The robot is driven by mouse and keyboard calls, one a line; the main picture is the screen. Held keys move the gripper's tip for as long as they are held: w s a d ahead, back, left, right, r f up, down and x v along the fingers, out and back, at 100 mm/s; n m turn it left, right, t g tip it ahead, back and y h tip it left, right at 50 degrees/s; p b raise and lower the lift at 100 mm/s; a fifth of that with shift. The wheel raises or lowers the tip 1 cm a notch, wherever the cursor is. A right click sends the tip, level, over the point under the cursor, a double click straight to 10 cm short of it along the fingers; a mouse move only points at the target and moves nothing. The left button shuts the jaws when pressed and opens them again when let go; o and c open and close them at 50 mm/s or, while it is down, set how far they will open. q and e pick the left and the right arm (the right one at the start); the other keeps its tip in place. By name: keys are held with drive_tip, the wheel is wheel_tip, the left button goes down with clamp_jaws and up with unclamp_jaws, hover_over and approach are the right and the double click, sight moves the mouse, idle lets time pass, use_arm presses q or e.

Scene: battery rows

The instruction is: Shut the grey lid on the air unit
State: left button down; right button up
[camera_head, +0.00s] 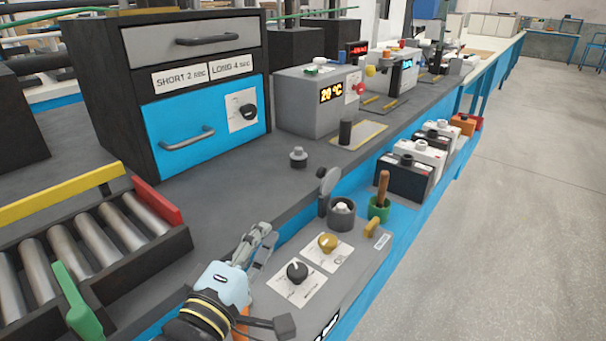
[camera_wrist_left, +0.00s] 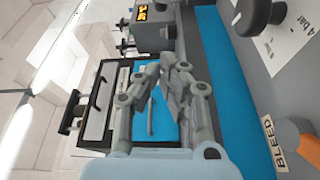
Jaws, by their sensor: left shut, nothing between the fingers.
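The air unit (camera_head: 352,272) is a grey box at the front of the bench with a black knob (camera_head: 297,271) and a yellow knob (camera_head: 327,242) on its top. At its far end the round grey lid (camera_head: 328,181) stands raised beside a dark grey cup (camera_head: 342,217) with a light piece inside. My left gripper (camera_head: 264,236) is shut and empty at the air unit's left edge, left of the black knob and apart from the lid. In the left wrist view its fingers (camera_wrist_left: 168,82) show close together; the lid is not seen there. My right gripper is not in view.
A green cup with a brown-handled tool (camera_head: 382,192) stands right of the lid. A small grey knobbed piece (camera_head: 298,157) sits on the bench behind. A blue-fronted drawer cabinet (camera_head: 205,125) and a roller tray (camera_head: 171,250) lie to the left.

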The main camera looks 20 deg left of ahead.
sight(302, 191)
use_arm(q)
drive_tip(key=w+b, duration=0.1)
drive_tip(key=w, duration=0.5)
drive_tip(key=w+b, duration=0.2)
drive_tip(key=w, duration=0.4)
drive_tip(key=w+b, duration=0.2)
drive_tip(key=w, duration=0.4)
drive_tip(key=shift+w+d+r, duration=0.2)
drive_tip(key=shift+w+r, duration=0.05)
drive_tip(key=shift+w, duration=0.05)
drive_tip(key=shift+w+r, duration=0.1)
drive_tip(key=shift+w, duration=0.5)
